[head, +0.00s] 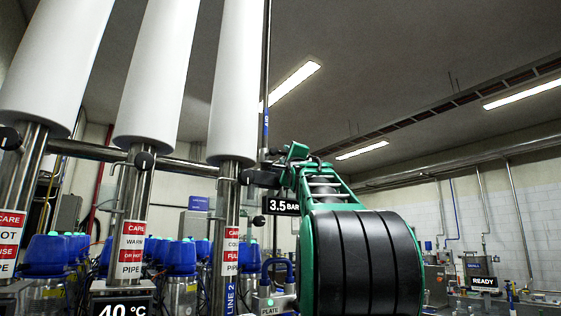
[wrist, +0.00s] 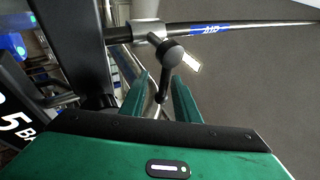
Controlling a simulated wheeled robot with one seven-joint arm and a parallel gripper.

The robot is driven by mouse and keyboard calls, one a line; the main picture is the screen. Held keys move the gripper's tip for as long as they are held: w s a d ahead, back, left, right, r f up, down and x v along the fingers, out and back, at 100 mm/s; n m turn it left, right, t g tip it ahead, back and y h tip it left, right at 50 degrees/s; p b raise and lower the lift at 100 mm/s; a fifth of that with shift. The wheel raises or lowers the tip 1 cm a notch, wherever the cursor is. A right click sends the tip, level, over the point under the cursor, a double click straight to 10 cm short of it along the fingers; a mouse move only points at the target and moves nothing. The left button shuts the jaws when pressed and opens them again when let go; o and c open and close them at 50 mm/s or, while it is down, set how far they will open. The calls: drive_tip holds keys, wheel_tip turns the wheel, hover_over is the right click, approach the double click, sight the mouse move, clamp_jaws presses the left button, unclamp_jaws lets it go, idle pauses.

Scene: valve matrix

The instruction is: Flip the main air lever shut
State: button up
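The main air lever (wrist: 164,78) is a dark handle with a round black hub, in the wrist view. It sits on a metal valve body (wrist: 147,32) on a thin pipe with a blue "AIR" label (wrist: 210,29). The pipe also shows in the head view (head: 266,75), upright. My gripper (wrist: 160,92) has its two green fingers apart, with the lever's free end appearing in the gap between them. I see no clear contact. In the head view my arm hides much of the valve, and the lever cannot be made out clearly.
A "3.5 BAR" display (head: 283,206) is close beside my arm. Steel pipes with white sleeves (head: 232,80) and red-and-white warning labels stand at the left. Blue-capped machines (head: 180,257) stand behind them. A "READY" sign (head: 484,282) is at the far right.

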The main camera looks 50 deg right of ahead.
drive_tip(key=shift+s, duration=0.1)
drive_tip(key=v, duration=1)
drive_tip(key=shift+a+f, duration=0.25)
drive_tip(key=shift+a, duration=0.05)
drive_tip(key=shift+s, duration=0.1)
